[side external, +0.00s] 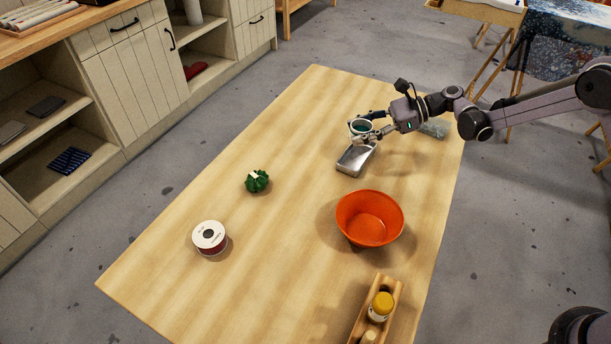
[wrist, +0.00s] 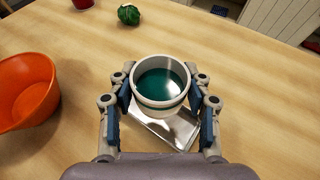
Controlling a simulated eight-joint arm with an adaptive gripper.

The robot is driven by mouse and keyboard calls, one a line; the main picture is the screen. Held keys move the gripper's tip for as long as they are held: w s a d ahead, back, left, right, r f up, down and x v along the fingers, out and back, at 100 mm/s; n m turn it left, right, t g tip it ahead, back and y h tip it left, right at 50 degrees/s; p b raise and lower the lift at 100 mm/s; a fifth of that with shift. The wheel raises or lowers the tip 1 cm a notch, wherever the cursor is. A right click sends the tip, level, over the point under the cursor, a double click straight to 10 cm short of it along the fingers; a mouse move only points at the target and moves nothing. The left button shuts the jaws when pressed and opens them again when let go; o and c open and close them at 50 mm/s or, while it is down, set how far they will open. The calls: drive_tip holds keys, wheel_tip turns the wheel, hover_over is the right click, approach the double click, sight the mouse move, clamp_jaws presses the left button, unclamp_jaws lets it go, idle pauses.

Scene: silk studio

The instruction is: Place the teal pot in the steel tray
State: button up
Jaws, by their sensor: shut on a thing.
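The teal pot (wrist: 160,84) is a white-rimmed round pot with teal inside and a teal band. My gripper (wrist: 160,97) is shut on it, with one finger on each side of its wall. The pot (side external: 361,126) also shows in the side view, held above the table at the far end of the steel tray. The steel tray (side external: 352,163) is a shallow rectangular metal tray on the table. In the wrist view the tray (wrist: 178,133) lies below the pot, partly hidden by it. My gripper (side external: 370,134) reaches in from the right.
An orange bowl (side external: 370,218) stands in front of the tray. A dark green ribbed object (side external: 257,181) and a white-topped spool (side external: 209,237) lie to the left. A wooden holder with a yellow-capped bottle (side external: 381,306) is near the front.

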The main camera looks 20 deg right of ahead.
drive_tip(key=shift+f, duration=2)
drive_tip(key=shift+f, duration=0.35)
drive_tip(key=o, duration=1.2)
drive_tip(key=shift+f, duration=0.1)
drive_tip(key=shift+c, duration=0.2)
